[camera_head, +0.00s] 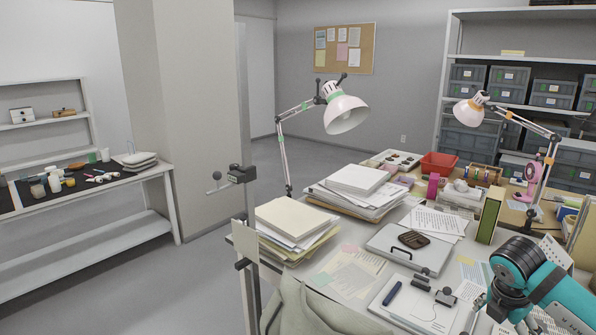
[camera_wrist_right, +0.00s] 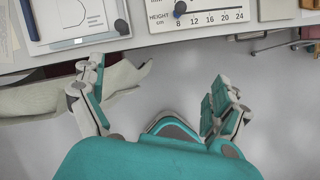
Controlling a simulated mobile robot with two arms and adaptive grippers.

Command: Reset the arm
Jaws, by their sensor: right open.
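My right arm (camera_head: 540,280) comes in at the lower right of the head view, teal and grey, over the near right part of the desk; its fingertips are hard to make out there. In the right wrist view my right gripper (camera_wrist_right: 156,78) has its two fingers wide apart, with nothing between them. Grey floor shows below it, and the desk edge lies just beyond the fingertips. My left gripper is in neither view.
The desk carries paper stacks (camera_head: 358,190), a grey case (camera_head: 385,245) with a brown object (camera_head: 413,240), and lamps (camera_head: 345,112). A height scale sheet (camera_wrist_right: 222,17) lies at the desk edge. Beige cloth (camera_wrist_right: 40,98) hangs beside the left finger. The floor (camera_head: 215,285) at left is clear.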

